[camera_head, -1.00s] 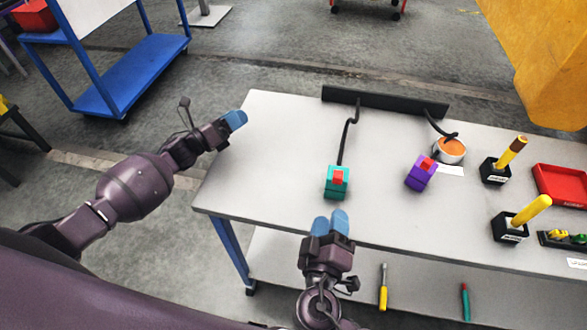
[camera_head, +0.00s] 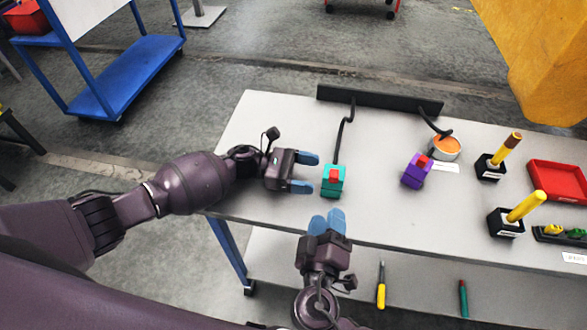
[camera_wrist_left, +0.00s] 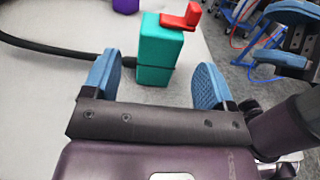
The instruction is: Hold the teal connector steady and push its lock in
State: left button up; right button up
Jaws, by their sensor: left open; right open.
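The teal connector (camera_head: 333,184) stands on the grey table (camera_head: 270,130), with a black cable running from it to the back. Its red lock (camera_head: 334,175) sits on top and juts out in the left wrist view (camera_wrist_left: 184,19). My left gripper (camera_head: 305,173) is open, just left of the connector, fingers pointing at it. In the left wrist view the teal block (camera_wrist_left: 158,55) appears ahead, between the two blue fingers, with no clear contact. My right gripper (camera_head: 327,223) is open at the table's front edge, below the connector, its blue fingers close together and empty.
A purple connector (camera_head: 415,172) with a red lock stands to the right. Behind are a black rail (camera_head: 380,100) and a round tin (camera_head: 444,148). Yellow-handled tools in black holders (camera_head: 505,222) and a red tray (camera_head: 560,180) are at the right.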

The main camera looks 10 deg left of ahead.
aim_at(335, 177)
pick_arm(q)
jog(key=d, duration=0.6)
jog(key=shift+d, duration=0.3)
